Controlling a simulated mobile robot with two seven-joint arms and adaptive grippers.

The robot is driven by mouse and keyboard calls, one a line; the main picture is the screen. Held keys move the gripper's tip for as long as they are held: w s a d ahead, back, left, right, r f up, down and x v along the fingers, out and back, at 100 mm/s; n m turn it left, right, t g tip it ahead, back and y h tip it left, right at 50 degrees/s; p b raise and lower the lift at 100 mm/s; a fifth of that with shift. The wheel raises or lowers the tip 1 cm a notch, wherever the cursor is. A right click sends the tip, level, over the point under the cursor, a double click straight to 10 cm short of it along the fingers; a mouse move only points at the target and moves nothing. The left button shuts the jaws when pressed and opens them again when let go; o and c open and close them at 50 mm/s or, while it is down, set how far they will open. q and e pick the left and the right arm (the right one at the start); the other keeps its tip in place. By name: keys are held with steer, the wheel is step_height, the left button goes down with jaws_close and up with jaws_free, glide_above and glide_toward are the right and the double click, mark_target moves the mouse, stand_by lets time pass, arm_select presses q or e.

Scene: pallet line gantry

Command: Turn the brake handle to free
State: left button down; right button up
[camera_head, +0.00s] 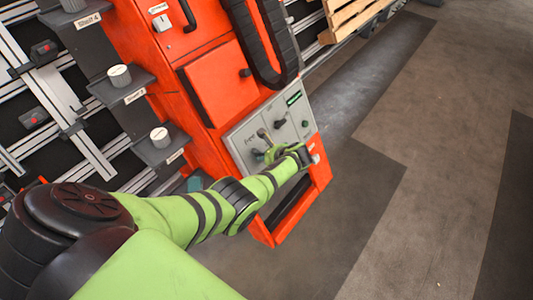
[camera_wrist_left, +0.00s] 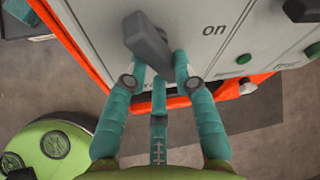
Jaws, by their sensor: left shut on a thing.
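The brake handle is a dark grey lever (camera_wrist_left: 148,42) on a light grey panel (camera_wrist_left: 235,40), with the word "on" printed to its right in the left wrist view. My left gripper (camera_wrist_left: 158,68) has teal fingers on both sides of the lever's lower end and a third finger below, shut on it. In the head view my left arm reaches from the lower left to the panel (camera_head: 239,136), and the gripper (camera_head: 268,154) is at the panel's lower left part, small and partly hidden by the wrist. The lever's exact angle is hard to tell there. My right gripper is not in view.
The panel is on an orange cabinet (camera_head: 213,80) with a black cable chain (camera_head: 262,45). A dark knob (camera_head: 280,124) and a green button (camera_head: 305,124) sit right of the gripper. Grey shelves with white-topped cylinders (camera_head: 119,75) stand left. Floor at right is clear.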

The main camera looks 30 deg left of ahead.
arm_select(q)
steer(key=shift+m+g+b, duration=0.3)
steer(key=shift+m+g, duration=0.3)
steer(key=shift+m, duration=0.4)
steer(key=shift+s+m+g+b, duration=0.1)
steer(key=shift+m+g+b, duration=0.5)
steer(key=shift+m, duration=0.5)
steer(key=c, duration=1)
jaws_free()
steer(key=shift+r, duration=0.1)
steer(key=v, duration=1.2)
